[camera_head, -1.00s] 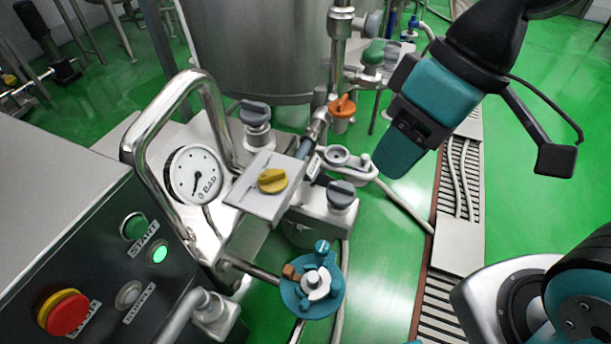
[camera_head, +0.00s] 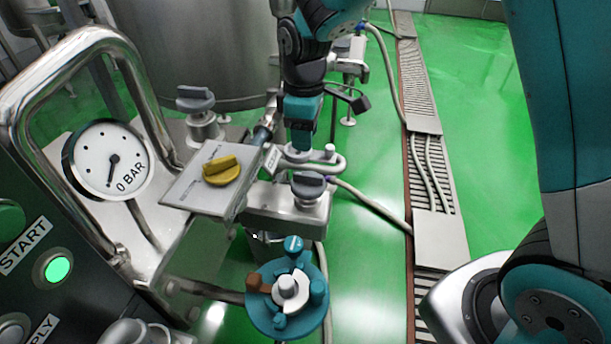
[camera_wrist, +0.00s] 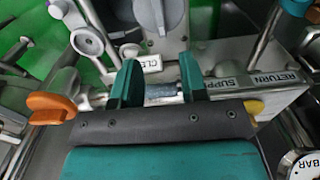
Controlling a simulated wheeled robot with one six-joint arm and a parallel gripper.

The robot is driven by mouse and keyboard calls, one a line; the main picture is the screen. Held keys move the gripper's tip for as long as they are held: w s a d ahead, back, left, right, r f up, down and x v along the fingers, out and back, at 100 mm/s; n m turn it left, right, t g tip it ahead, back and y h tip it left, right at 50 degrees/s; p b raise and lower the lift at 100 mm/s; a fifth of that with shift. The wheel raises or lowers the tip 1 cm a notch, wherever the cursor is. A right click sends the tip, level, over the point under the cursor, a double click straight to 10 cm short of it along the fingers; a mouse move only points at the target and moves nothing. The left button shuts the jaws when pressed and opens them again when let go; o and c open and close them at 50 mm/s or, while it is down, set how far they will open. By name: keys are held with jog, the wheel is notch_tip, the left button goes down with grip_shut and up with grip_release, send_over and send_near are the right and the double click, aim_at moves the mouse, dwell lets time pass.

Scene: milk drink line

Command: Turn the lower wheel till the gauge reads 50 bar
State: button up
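The lower wheel (camera_head: 260,318) is a teal disc with several pegs, a brown block and a pale hub, low in the head view. A teal piece (camera_wrist: 294,6) at the wrist view's top right may be part of it. The round white gauge (camera_head: 95,150), at left, carries the text "0 BAR"; its needle points downward. Part of the gauge also shows in the wrist view (camera_wrist: 306,166). My gripper (camera_head: 300,143) is above and behind the wheel, apart from it. In the wrist view its teal fingers (camera_wrist: 157,85) are apart, with a grey pipe section visible between them.
A bent steel rail (camera_head: 60,55) arches around the gauge. An orange handle (camera_wrist: 52,107) is left of my fingers. Green floor (camera_head: 365,270) is open right of the wheel.

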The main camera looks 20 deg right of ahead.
aim_at(305, 174)
notch_tip(305, 174, down, 11)
jog(key=shift+r+b, duration=0.15)
jog(key=shift+b, duration=0.6)
grip_shut()
